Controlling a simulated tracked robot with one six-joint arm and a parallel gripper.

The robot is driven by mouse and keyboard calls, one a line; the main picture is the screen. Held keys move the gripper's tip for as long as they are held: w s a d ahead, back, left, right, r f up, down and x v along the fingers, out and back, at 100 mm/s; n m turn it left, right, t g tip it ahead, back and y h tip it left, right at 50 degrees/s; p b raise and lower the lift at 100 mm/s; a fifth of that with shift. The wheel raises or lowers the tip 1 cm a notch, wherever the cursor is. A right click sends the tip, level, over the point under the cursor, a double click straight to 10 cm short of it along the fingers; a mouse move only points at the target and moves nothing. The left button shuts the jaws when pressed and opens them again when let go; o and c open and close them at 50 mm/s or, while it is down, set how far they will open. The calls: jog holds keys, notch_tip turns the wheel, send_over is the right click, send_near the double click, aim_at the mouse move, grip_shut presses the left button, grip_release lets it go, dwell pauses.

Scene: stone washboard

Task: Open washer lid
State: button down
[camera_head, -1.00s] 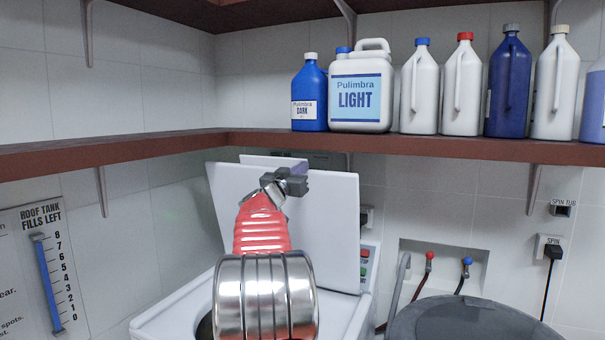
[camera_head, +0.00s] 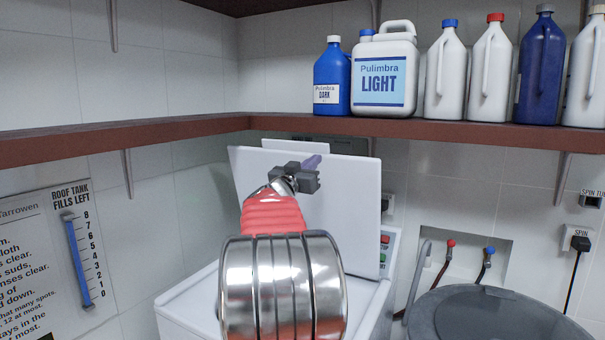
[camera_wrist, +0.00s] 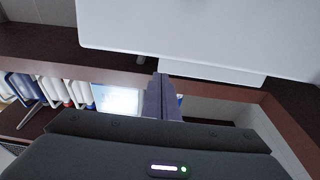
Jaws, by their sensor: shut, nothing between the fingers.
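The washer (camera_head: 185,308) is a white machine below the corner shelf, partly hidden behind my arm. Its white lid (camera_head: 345,215) stands raised, nearly upright and leaning back. In the wrist view the lid is the large white panel (camera_wrist: 200,35) at the top. My gripper (camera_head: 312,162) is in front of the lid's upper part; its fingers (camera_wrist: 160,95) are shut with nothing between them. I cannot tell whether the fingertips touch the lid. The tub opening is hidden behind my arm.
A brown shelf (camera_head: 180,127) runs above the washer, carrying a blue bottle (camera_head: 332,80), a white jug (camera_head: 385,75) and several other bottles. A grey round lid (camera_head: 490,318) is at the lower right. Hoses and taps (camera_head: 452,262) sit in a wall recess.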

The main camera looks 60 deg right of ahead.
jog(key=v, duration=0.7)
jog(key=shift+a, duration=0.15)
dwell(0.5)
